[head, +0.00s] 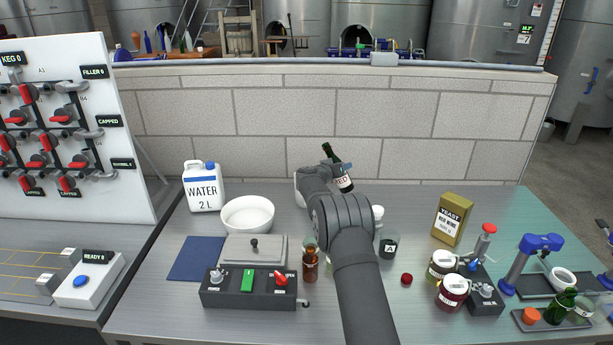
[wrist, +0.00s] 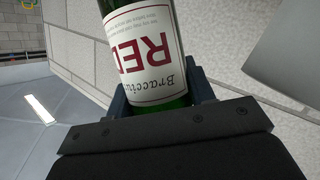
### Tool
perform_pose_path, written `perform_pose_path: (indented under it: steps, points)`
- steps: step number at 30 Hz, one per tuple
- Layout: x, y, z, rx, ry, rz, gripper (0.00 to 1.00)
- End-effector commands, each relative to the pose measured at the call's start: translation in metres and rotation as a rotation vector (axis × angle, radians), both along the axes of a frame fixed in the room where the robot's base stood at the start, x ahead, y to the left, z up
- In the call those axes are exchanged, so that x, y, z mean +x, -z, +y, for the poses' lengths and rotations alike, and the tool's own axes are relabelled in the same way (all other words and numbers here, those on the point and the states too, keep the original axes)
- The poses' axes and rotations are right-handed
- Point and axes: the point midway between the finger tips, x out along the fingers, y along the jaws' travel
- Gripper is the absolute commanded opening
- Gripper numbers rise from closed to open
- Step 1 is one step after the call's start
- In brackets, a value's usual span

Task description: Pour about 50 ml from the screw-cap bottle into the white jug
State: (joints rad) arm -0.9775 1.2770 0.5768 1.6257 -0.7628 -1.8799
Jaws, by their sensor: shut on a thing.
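My gripper (head: 340,170) is shut on a dark green bottle (head: 329,154) with a white label reading "RED". The bottle is held above the table, tilted, with its neck up and to the left. In the wrist view the bottle (wrist: 150,50) sits between the jaws, and its neck is out of frame. A white object (head: 299,190), perhaps the white jug, stands behind my gripper, mostly hidden by it. A pale grey surface (wrist: 290,50) fills the right of the wrist view; I cannot tell what it is. No flow of liquid shows.
A white bowl (head: 247,230), a water canister (head: 203,190) and an amber bottle (head: 310,266) stand left of my arm. A dark jar marked A (head: 388,247), a small red object (head: 407,279) and a yeast box (head: 452,218) are right. A block wall (head: 300,130) rises behind.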

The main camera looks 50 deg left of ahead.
Motion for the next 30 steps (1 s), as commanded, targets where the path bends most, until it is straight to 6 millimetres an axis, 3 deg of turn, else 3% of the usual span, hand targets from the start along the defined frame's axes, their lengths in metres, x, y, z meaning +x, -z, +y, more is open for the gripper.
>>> perform_pose_path:
  steps: [3,8,12,30]
  points:
    - [0.001,-0.007,0.0,0.115,0.0,0.073,0.14]
    - [-0.001,0.011,0.002,0.254,-0.003,0.172,0.14]
    - [-0.002,0.011,0.004,0.339,-0.005,0.228,0.14]
    - [-0.003,0.012,0.006,0.391,-0.006,0.265,0.14]
